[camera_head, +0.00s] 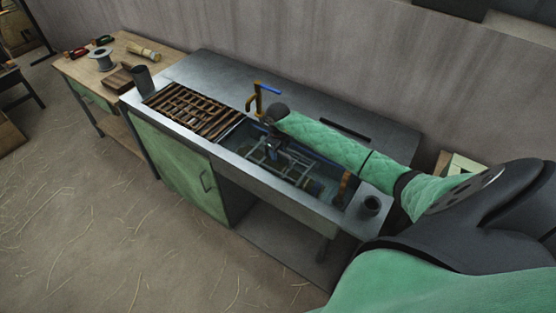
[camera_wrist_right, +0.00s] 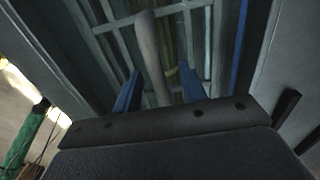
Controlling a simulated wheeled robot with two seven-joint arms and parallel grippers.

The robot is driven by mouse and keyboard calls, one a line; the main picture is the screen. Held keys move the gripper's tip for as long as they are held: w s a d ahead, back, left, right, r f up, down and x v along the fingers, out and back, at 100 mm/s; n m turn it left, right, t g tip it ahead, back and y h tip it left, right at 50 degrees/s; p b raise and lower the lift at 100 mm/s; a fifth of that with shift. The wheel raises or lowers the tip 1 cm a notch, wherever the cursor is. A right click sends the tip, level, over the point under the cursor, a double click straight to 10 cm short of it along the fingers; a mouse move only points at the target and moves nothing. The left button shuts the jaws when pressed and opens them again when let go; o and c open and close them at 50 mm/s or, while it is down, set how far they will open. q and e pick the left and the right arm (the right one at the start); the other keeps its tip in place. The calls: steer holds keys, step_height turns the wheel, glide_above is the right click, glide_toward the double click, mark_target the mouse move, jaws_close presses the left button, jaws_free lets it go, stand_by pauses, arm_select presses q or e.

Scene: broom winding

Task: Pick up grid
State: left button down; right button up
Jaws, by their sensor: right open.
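A pale metal grid (camera_head: 262,161) lies in the water-filled basin of the steel sink table. Its thin crossing bars also fill the upper part of the right wrist view (camera_wrist_right: 170,12). My right gripper (camera_head: 271,152) reaches down over the grid from the right. In the right wrist view its two blue fingers (camera_wrist_right: 158,88) are apart. A thick grey rod (camera_wrist_right: 149,45) stands out between them, and I cannot tell whether either finger touches it. The wrist hides part of the grid in the head view. My left gripper is out of view.
The steel table (camera_head: 205,62) has a brown slatted rack (camera_head: 193,110) left of the basin and an orange-and-blue tap (camera_head: 256,97) behind it. Dark cups stand at both ends. A wooden table (camera_head: 90,66) with a spool (camera_head: 103,60) is at the far left. The floor in front is open.

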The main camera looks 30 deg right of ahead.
jaws_close()
steer(key=shift+r, duration=0.1)
stand_by(1.3)
